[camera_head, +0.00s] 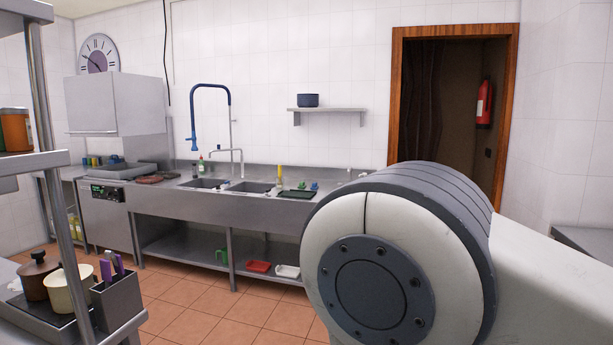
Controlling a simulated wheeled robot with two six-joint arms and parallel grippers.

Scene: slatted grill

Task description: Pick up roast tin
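I cannot make out a roast tin for certain. A dark flat tray (296,194) lies on the steel sink counter near its right part, too small to identify. A red tray (258,267) and a white tray (287,271) lie on the shelf below the counter. Neither of my grippers is in view. A large joint of my own arm fills the lower right and hides what is behind it, including the counter's right end.
A steel counter (262,208) with sinks runs along the back wall. A steel rack post (58,190) stands close on the left, beside pots and a utensil holder (117,297). The tiled floor (190,312) between is clear. A doorway (440,95) opens at the back right.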

